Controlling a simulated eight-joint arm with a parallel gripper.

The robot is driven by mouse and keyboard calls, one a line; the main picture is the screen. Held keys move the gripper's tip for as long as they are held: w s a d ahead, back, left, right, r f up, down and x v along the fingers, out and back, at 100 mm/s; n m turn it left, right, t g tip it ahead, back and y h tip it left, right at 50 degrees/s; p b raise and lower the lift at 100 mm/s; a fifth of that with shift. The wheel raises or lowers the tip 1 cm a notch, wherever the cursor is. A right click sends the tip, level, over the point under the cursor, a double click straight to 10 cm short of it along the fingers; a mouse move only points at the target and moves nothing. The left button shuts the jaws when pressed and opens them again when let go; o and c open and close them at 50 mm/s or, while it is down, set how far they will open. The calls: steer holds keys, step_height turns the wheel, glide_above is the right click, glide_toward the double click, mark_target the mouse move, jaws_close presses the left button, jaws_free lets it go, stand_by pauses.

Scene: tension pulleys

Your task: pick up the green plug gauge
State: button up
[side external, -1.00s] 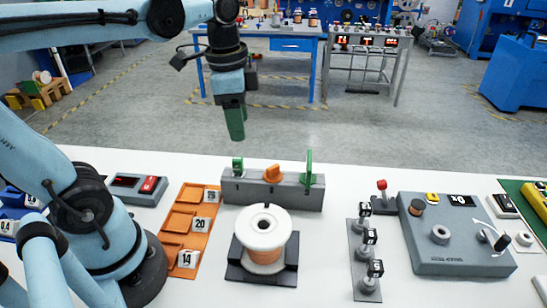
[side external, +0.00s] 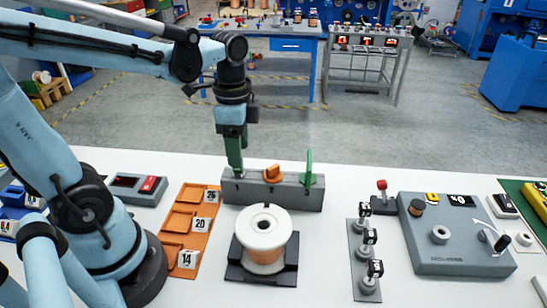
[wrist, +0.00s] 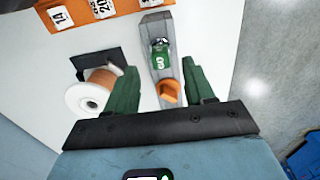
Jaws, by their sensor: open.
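The green plug gauge (wrist: 161,52), with white "GO" lettering, stands at the left end of a grey rack (side external: 268,194). In the side view my gripper (side external: 236,168) is right at that end of the rack and mostly hides the gauge. In the wrist view my gripper (wrist: 159,66) is open, its green fingers apart, with the gauge showing between and just beyond their tips. I cannot tell whether a finger touches it. Nothing is held.
An orange piece (side external: 272,173) and a taller green piece (side external: 309,168) stand on the same rack. A wire spool (side external: 264,238) sits in front of it. An orange tray with number tags (side external: 186,259) lies to the left. A grey device (side external: 450,240) stands at right.

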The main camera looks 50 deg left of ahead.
mark_target(238, 169)
steer(key=shift+s+a+f, duration=0.1)
steer(key=shift+f, duration=1.05)
steer(key=shift+a+f, duration=0.1)
steer(key=shift+f, duration=1.05)
steer(key=shift+c, duration=0.3)
jaws_close()
